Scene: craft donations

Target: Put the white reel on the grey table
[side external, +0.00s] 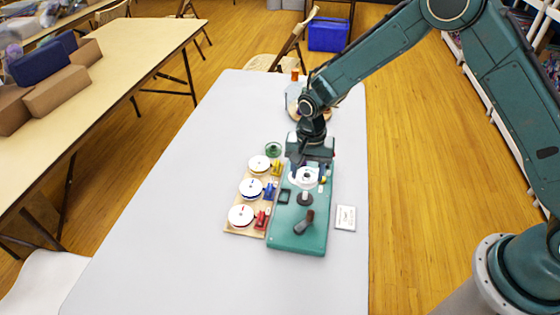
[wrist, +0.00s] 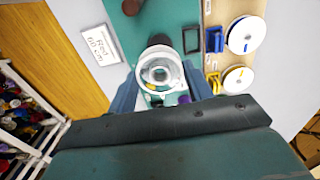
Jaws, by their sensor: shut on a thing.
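The white reel (side external: 306,177) is between the fingers of my gripper (side external: 307,172). My gripper is shut on it, over the teal base (side external: 298,238). In the wrist view the reel (wrist: 160,70) shows as a pale ring with a grey middle, between the blue fingertips. A dark post (side external: 304,198) of the teal base is just in front of the reel; I cannot tell whether they touch. The grey table (side external: 170,235) spreads bare to the left. The reel's underside is hidden.
A wooden board (side external: 246,231) left of the base holds three white spools with yellow, blue and red clips. A dark handle (side external: 304,222) rises from the base. A printed card (side external: 345,217) lies to its right. A green round item (side external: 273,149) stands behind the board.

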